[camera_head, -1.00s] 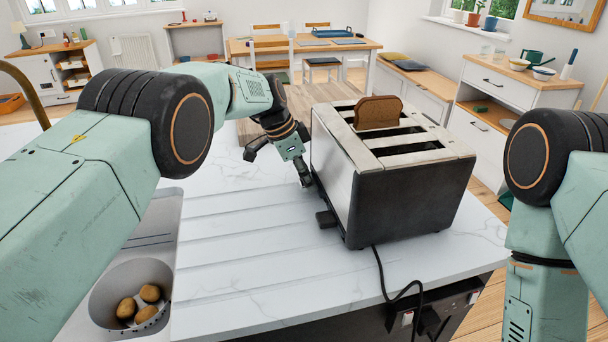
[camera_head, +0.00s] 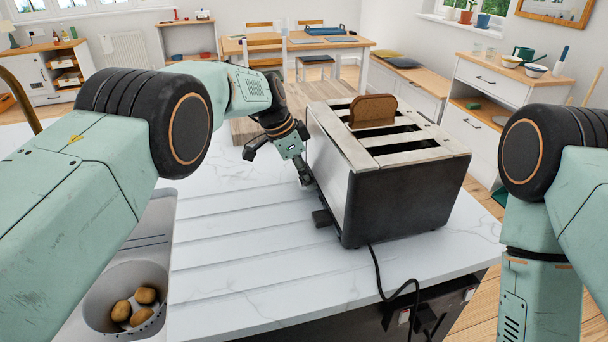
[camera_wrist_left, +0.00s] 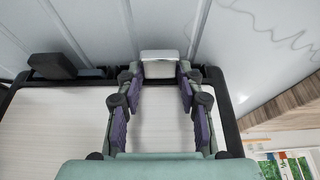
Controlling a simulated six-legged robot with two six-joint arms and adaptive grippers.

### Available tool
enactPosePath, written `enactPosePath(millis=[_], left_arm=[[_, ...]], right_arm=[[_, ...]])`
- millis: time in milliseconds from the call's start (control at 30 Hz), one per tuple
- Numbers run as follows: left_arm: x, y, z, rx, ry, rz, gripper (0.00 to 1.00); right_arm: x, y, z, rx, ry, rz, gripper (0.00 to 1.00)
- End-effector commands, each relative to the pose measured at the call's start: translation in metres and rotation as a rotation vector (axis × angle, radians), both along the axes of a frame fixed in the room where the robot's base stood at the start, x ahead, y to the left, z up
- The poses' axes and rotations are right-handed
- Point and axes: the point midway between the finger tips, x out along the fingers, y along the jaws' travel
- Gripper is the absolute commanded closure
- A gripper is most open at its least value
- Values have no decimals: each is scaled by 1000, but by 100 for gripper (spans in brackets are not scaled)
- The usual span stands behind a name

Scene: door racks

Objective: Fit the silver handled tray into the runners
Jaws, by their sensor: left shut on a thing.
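The silver handled tray (camera_wrist_left: 160,62) shows in the left wrist view only as a small pale metal handle at the far end of my fingers. My left gripper (camera_wrist_left: 158,78) is shut on it, with a purple-padded finger on each side. In the head view my left gripper (camera_head: 305,178) is at the toaster's left end, low near the counter. The toaster (camera_head: 405,195) is silver and black. The tray's body and the runners are hidden, so I cannot tell how far in the tray sits. My right gripper is out of view.
A brown bread slice (camera_head: 373,110) stands in a toaster slot. A black lever (camera_head: 321,217) juts from the toaster's end, beside my left gripper. A black cord (camera_head: 380,272) hangs over the counter's front edge. The grooved white counter (camera_head: 250,240) is clear; a basin with potatoes (camera_head: 133,305) is at left.

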Motion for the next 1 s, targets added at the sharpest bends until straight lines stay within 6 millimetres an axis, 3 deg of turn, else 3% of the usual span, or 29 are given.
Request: enactPosePath(millis=[33,67,333,833,1000], left_arm=[[1,-2,2,-3,-3,0,100],[1,-2,2,-4,-4,0,62],[1,-3,2,-4,-3,-1,39],[1,-2,3,-3,-4,-1,37],[0,3,15,-2,-5,1,37]], right_arm=[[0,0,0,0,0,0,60],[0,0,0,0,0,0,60],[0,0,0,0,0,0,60],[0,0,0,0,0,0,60],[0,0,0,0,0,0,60]])
